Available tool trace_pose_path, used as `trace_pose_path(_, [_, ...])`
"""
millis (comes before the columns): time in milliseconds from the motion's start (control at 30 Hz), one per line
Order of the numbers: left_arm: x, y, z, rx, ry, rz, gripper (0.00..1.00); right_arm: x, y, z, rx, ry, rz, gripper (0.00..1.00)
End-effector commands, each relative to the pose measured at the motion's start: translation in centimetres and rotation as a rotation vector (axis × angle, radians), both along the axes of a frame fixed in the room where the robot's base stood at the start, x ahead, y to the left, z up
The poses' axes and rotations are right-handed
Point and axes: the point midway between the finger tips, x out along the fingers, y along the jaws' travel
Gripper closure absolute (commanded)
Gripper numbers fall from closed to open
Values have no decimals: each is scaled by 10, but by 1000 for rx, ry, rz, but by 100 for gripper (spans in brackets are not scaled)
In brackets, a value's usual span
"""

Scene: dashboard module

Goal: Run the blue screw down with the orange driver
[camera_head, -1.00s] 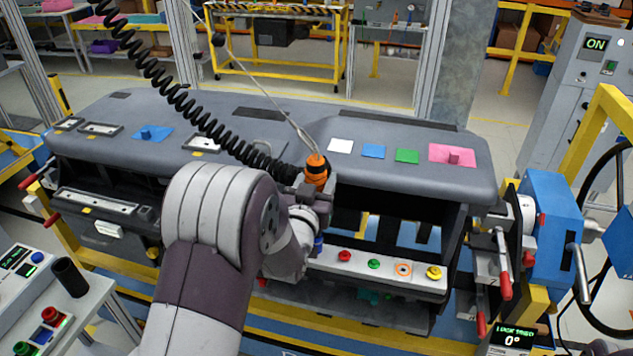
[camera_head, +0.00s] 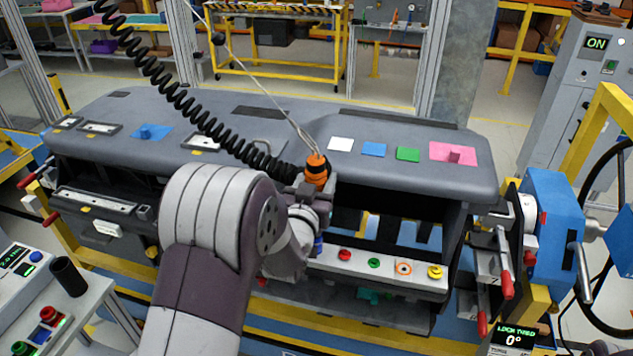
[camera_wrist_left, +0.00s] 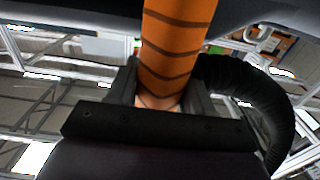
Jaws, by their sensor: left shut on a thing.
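My left gripper (camera_head: 314,187) is shut on the orange driver (camera_head: 317,166). The driver stands roughly upright in front of the dashboard's front edge, with a black coiled hose and a cable at its upper part. In the left wrist view the driver's striped orange body (camera_wrist_left: 178,45) sits between the dark jaws (camera_wrist_left: 160,97). A small blue piece, apparently the blue screw (camera_head: 318,245), shows at the left end of the light strip, beside my wrist and partly hidden by it. The driver's lower end is hidden, so I cannot tell whether it touches the screw. My right gripper is not in view.
The light strip (camera_head: 385,277) also carries red (camera_head: 344,255), green (camera_head: 374,263), orange-ringed (camera_head: 403,268) and yellow (camera_head: 434,272) pieces. The grey dashboard (camera_head: 240,120) overhangs it. Clamps with red handles (camera_head: 505,285) stand at the right. The coiled hose (camera_head: 165,85) crosses the dashboard.

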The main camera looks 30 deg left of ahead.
Motion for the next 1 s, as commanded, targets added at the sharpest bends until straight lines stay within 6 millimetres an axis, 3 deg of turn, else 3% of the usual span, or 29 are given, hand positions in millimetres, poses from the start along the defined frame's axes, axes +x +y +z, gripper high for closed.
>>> trace_pose_path(1000, [0,-1,-2,1,1,-2,100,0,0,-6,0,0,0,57])
